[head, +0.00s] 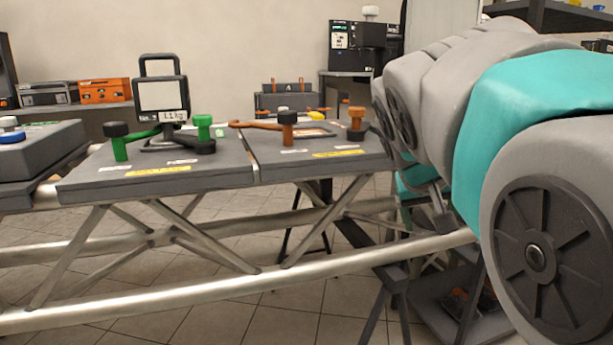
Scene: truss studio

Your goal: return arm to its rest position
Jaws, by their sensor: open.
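My arm (530,130), grey with a teal link and dark round joint covers, fills the right side of the head view. It reaches forward past the right end of the grey panels, and its nearest joint (540,255) is large and close. I cannot make out my gripper; the far end of the arm is hidden behind its own links or out of sight.
A metal truss (250,285) crosses the view, bearing grey panels (225,168). On them are green (203,127) and orange (288,128) knobbed fittings and a framed display (162,97). Tiled floor shows below.

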